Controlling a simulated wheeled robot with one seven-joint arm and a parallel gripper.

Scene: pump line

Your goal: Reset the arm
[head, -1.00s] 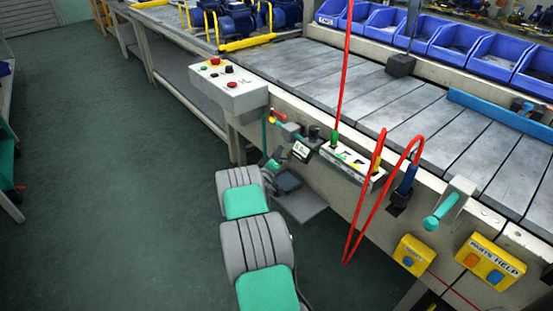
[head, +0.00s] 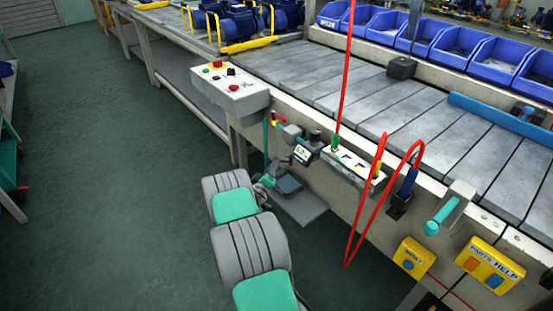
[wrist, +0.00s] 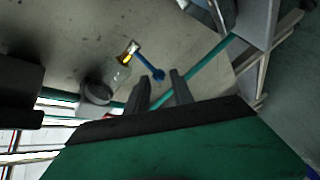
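My arm, with grey ribbed covers and green panels (head: 236,204), reaches forward low beside the front of the bench in the head view. My gripper is mostly hidden behind my arm there. I cannot tell whether the fingers touch anything.
The bench front (head: 320,190) runs along my arm's right side, carrying a control box (head: 230,88), an air unit (head: 302,152), a red hose (head: 368,215) and yellow button boxes (head: 485,262). A green pipe (wrist: 208,62) passes close by. The floor at left is open.

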